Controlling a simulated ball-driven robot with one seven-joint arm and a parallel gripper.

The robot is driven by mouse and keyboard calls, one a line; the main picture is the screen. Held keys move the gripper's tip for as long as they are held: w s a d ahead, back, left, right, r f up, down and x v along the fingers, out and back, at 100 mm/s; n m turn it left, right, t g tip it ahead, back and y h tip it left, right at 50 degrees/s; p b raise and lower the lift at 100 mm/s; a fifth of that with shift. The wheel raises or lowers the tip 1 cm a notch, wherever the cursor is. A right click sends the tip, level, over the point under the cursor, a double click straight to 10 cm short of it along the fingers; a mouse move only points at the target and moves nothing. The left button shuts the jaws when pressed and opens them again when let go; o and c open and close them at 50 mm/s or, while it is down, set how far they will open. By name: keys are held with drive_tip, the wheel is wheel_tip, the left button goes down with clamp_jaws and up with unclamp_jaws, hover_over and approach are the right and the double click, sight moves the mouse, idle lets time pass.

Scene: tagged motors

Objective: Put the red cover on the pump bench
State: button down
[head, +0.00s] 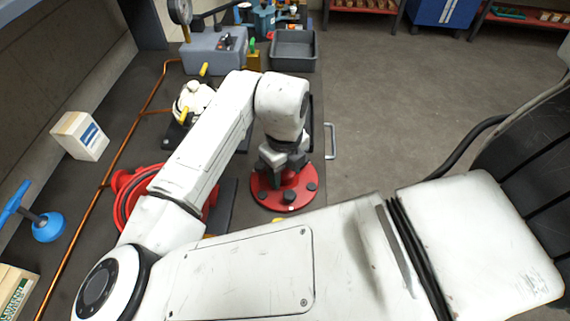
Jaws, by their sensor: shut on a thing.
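The red cover (268,202) is a round red disc with dark knobs around its rim. My gripper (284,165) points down over its middle and is shut on it; the exact grip spot is partly hidden by the fingers. The cover appears level, near the right edge of the dark bench top (145,75). I cannot tell whether it touches the surface below. A cream pump-like unit (194,100) with yellow handles stands on the bench, left of my arm. My arm hides much of the bench's middle and front.
A grey machine with a gauge (212,52) and a grey open bin (293,50) stand at the far end. The floor at right is clear.

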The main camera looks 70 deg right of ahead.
drive_tip(key=shift+f, duration=0.1)
drive_tip(key=shift+c, duration=2.2)
unclamp_jaws()
wheel_tip(320, 180, up, 12)
drive_tip(key=shift+b, duration=0.3)
